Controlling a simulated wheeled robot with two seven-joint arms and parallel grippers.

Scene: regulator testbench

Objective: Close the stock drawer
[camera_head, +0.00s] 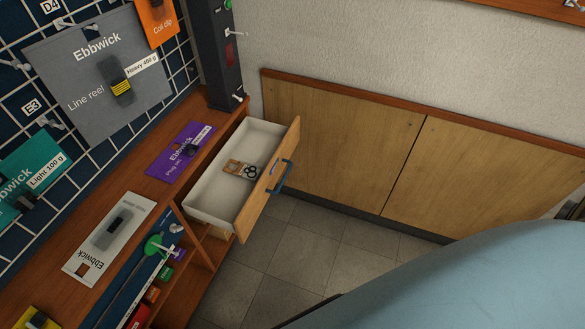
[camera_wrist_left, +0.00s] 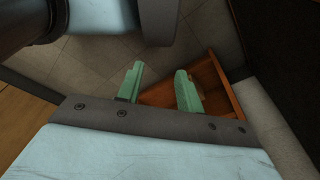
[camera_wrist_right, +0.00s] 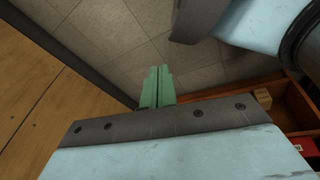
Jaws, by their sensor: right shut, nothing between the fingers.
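The stock drawer (camera_head: 215,217) is pulled out from under the wooden counter in the head view. It has a white inside, a light wood front and a blue handle (camera_head: 283,177). A small card with dark round parts (camera_head: 241,169) lies in it. Neither gripper shows in the head view. My left gripper (camera_wrist_left: 159,74) is open, with its green fingers apart and nothing seen between them. My right gripper (camera_wrist_right: 157,72) is shut and empty, its green fingers together above the floor. I cannot tell how far either is from the drawer.
The wooden counter (camera_head: 112,183) holds a purple card (camera_head: 182,150) and a white card (camera_head: 108,238) beside the drawer. A dark upright post (camera_head: 216,60) stands at its far end. Wooden panels (camera_head: 340,150) line the wall. The tiled floor (camera_head: 320,247) before the drawer is clear.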

